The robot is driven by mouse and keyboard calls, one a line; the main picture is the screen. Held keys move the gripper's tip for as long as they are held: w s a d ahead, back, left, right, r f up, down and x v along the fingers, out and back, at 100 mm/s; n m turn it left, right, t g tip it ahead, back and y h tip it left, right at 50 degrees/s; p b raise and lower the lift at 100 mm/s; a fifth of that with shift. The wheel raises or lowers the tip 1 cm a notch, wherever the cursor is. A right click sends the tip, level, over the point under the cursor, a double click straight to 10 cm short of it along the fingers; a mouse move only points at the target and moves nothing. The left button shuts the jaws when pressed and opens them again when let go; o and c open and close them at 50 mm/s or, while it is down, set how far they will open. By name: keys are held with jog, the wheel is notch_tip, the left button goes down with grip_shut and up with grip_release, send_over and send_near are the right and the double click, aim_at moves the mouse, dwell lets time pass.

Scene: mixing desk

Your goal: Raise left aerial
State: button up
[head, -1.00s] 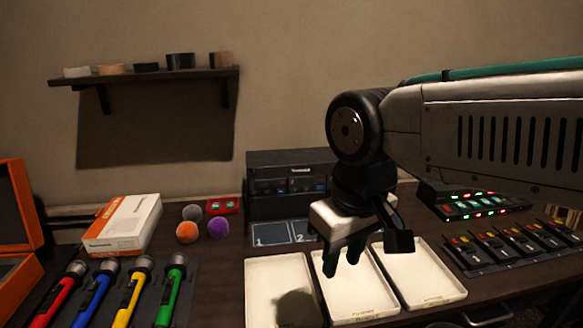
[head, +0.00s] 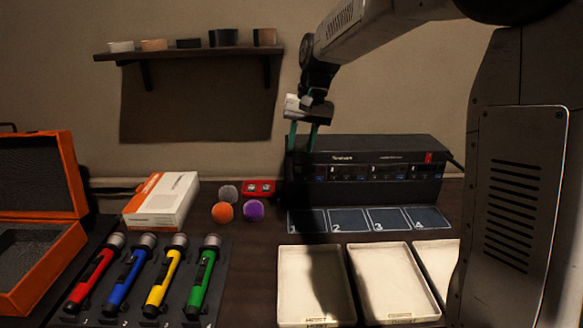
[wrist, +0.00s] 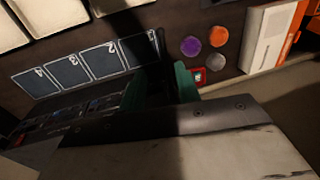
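The black receiver unit (head: 375,165) stands at the back of the desk against the wall, with a row of small displays on its front. It also shows in the wrist view (wrist: 62,118), partly hidden by my gripper. My gripper (head: 301,148) points down at the left end of the unit, its two green fingers apart. In the wrist view the fingers (wrist: 160,85) also stand apart, with a dark gap between them. I cannot make out the left aerial; it may be hidden by the fingers or lost against the dark unit.
Numbered cards (head: 370,219) lie before the unit, with white trays (head: 316,285) nearer. A red box (head: 258,187), coloured balls (head: 253,210), a white-orange carton (head: 163,200) and several microphones (head: 161,280) are to the left. A shelf (head: 190,52) hangs above.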

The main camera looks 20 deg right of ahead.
aim_at(291, 171)
jog(key=w+f, duration=0.1)
jog(key=f, duration=0.2)
jog(key=w+a+f, duration=0.1)
jog(key=f, duration=0.2)
jog(key=w+f, duration=0.1)
jog(key=f, duration=0.2)
jog(key=shift+a, duration=0.25)
jog(key=shift+r, duration=0.1)
grip_shut()
